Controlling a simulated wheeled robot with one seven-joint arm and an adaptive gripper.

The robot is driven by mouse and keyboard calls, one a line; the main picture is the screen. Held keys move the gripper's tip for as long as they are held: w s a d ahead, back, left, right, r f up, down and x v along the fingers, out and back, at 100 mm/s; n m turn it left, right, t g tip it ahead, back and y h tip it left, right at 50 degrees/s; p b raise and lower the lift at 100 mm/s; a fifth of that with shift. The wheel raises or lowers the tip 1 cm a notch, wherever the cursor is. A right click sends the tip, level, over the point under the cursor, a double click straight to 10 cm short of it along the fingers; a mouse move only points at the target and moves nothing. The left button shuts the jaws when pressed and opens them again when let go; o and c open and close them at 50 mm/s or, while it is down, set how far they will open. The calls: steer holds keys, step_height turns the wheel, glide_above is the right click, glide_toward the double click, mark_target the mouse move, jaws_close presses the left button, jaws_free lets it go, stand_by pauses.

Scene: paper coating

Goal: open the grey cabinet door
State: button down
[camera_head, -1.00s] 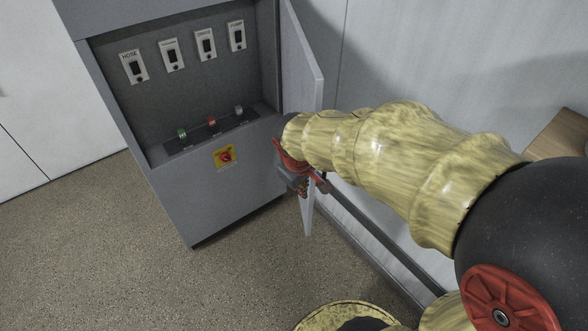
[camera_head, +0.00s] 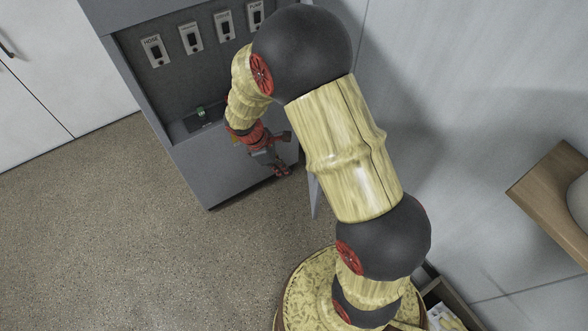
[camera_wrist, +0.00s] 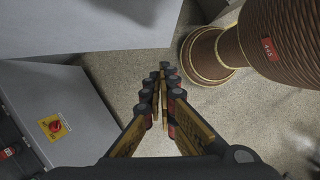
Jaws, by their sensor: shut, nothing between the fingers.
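The grey cabinet (camera_head: 222,176) stands at upper left in the head view, its interior exposed. Its grey door (camera_head: 314,196) stands swung out to the right; only a lower sliver shows there, the rest hidden behind my arm. My gripper (camera_head: 283,171) is shut and empty in front of the cabinet's lower right part, with fingers pointing down to the right. In the wrist view the shut fingertips (camera_wrist: 165,68) are over the floor. The cabinet front (camera_wrist: 50,95) shows at left, and a grey panel above it looks like the door (camera_wrist: 125,22). I see no contact with it.
A red switch on a yellow plate (camera_wrist: 55,126) is on the cabinet front. White cupboards (camera_head: 60,70) stand at left. A wooden shelf (camera_head: 550,195) juts from the right wall. The floor (camera_head: 110,230) left of my base is clear.

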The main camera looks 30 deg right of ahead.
steer(key=s+d+f+p, duration=0.2)
steer(key=s+d+f, duration=0.1)
steer(key=d+f, duration=0.3)
steer(key=shift+x, duration=1.25)
steer(key=s+d+n+t, duration=0.1)
steer(key=s+d, duration=0.3)
steer(key=d, duration=1.3)
steer(key=s+d+n+t, duration=0.1)
steer(key=s+d+n, duration=0.3)
steer(key=d, duration=1.4)
steer(key=shift+s+d+n, duration=0.15)
steer(key=shift+s+n, duration=0.15)
steer(key=shift+s, duration=0.45)
